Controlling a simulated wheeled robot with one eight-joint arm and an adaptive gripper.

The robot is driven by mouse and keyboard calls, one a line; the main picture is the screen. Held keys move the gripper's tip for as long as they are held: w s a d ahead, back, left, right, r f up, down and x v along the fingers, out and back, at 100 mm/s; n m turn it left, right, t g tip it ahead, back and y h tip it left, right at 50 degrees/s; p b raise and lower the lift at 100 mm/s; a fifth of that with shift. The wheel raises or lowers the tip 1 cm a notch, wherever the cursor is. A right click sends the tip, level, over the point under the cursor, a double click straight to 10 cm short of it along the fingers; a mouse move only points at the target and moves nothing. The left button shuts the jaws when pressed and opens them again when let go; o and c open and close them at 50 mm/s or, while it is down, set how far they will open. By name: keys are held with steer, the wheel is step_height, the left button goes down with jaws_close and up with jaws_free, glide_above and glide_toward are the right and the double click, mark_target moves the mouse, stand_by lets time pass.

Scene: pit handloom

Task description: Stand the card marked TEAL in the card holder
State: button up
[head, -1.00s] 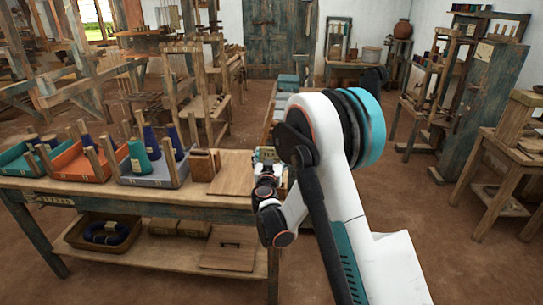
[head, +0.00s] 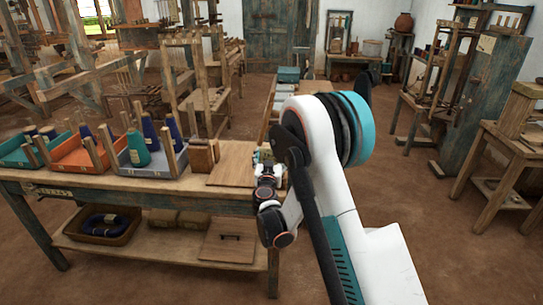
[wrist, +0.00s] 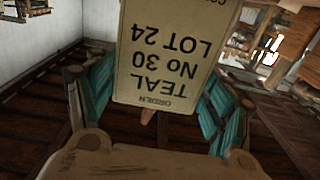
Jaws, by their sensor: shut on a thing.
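The card marked TEAL (wrist: 172,60) fills the upper middle of the wrist view, its print upside down: TEAL, No 30, LOT 24. My gripper (wrist: 158,92) is shut on it, with teal-padded fingers on both sides. In the head view my gripper (head: 264,158) is small and partly hidden by my arm, over the right end of the table; the card cannot be made out there. A small brown wooden block (head: 203,156), which looks like the card holder, stands on the table left of my gripper. Its slot is too small to tell.
Left of the block are a grey tray (head: 150,174) and an orange tray (head: 75,162) with corner posts and cones of yarn. A flat wooden board (head: 232,165) lies between block and gripper. A shelf below holds a basket (head: 103,228).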

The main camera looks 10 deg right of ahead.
steer(key=shift+f, duration=1.25)
steer(key=shift+f, duration=0.1)
steer(key=o, duration=1)
